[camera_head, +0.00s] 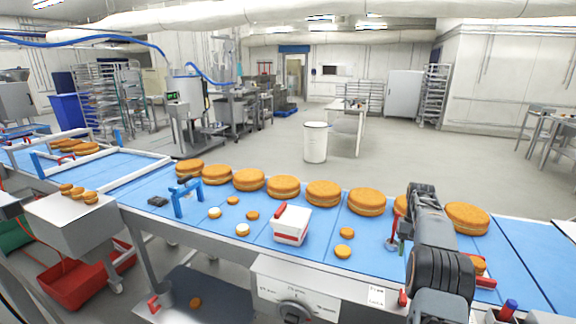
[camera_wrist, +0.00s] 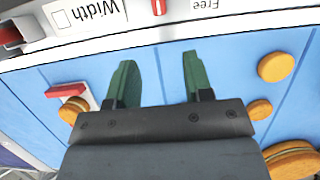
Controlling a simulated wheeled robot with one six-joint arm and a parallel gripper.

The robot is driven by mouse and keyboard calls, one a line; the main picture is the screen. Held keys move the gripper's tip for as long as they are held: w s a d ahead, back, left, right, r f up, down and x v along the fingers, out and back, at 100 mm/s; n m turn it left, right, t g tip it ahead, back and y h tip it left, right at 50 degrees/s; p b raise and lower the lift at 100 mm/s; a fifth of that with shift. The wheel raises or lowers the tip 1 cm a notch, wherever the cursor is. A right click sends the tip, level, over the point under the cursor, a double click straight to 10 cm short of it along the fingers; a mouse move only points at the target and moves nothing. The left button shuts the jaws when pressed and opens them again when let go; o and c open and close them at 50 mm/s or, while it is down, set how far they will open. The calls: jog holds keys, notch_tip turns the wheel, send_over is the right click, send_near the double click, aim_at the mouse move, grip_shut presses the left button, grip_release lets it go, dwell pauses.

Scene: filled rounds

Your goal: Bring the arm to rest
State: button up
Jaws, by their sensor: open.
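My arm (camera_head: 440,268) reaches over the right part of the blue conveyor belt (camera_head: 375,240) in the head view. In the wrist view my gripper (camera_wrist: 159,78) has its two green fingers spread apart, with only bare blue belt between them. It holds nothing. The fingers point toward the belt's edge rail, which bears a white label reading "Width" (camera_wrist: 88,17). In the head view the fingertips are mostly hidden by the arm.
A row of large orange-brown filled rounds (camera_head: 323,193) lies along the belt's far side. Smaller rounds (camera_head: 343,251) lie nearer. A white and red box (camera_head: 291,226) and a blue bracket (camera_head: 186,199) stand on the belt. A white bin (camera_head: 315,143) stands on open floor behind.

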jog(key=s+a+r+n+t, duration=0.2)
jog(key=s+a+r+t, duration=0.1)
jog(key=s+a, duration=0.9)
jog(key=s+a+r+n+t+h, duration=0.1)
jog(key=s+a+r+n+t, duration=0.2)
jog(key=s+a, duration=0.9)
jog(key=shift+a+r+t, duration=0.15)
jog(key=shift+a+t, duration=0.65)
jog(key=shift+a, duration=0.3)
jog(key=shift+c, duration=0.4)
